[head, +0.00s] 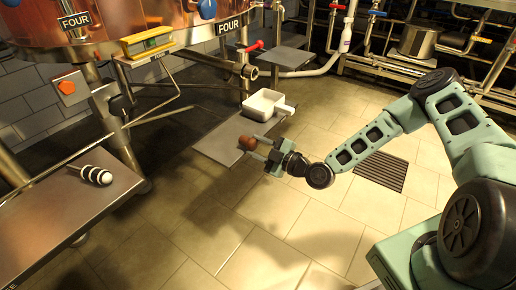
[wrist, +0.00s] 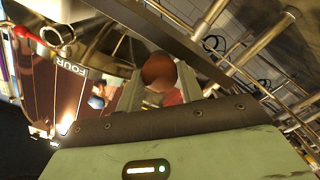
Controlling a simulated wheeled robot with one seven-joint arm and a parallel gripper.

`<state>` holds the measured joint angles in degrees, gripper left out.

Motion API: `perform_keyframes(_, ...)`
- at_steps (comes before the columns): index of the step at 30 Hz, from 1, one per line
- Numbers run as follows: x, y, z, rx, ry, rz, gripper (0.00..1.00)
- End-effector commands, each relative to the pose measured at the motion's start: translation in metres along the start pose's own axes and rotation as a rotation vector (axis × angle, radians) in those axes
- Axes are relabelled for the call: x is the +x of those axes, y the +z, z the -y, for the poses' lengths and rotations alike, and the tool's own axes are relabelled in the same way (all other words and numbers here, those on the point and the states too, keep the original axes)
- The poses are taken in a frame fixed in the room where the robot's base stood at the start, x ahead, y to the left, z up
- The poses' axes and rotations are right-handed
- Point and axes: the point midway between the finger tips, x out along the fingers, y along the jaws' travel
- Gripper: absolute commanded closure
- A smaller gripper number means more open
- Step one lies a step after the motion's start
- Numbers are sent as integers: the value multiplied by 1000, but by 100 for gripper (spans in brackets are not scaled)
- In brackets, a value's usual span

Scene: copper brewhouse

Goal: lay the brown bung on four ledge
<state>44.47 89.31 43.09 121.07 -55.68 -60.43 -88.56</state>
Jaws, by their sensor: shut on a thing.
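The brown bung (head: 247,142) is held between the fingers of my gripper (head: 254,147), in the air above the floor near the middle of the head view. In the wrist view the round brown bung (wrist: 158,70) sits between the two fingertips (wrist: 160,82). A copper vessel (head: 115,22) at the upper left bears signs reading FOUR. A narrow ledge (head: 158,56) juts from its front with a yellow block-like thing (head: 147,41) on it; its small label is too blurred to read. My gripper is to the right of and below that ledge, well apart from it.
A metal bench (head: 60,215) at left carries a black-and-white striped piece (head: 95,175). A white pan (head: 265,104) stands beyond my gripper. A grey plate (head: 222,142) lies low behind it. Pipes and a pot (head: 418,40) line the back. The tiled floor in front is clear.

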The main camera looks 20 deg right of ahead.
Motion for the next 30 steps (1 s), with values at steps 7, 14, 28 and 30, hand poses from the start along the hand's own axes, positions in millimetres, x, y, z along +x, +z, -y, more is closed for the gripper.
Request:
perform_keyframes(7,0,2,2,1,0,0,41)
perform_keyframes(14,0,2,2,1,0,1,41)
perform_keyframes(28,-64,-3,-3,1,-2,4,41)
perform_keyframes(30,-78,-3,-3,2,-2,3,41)
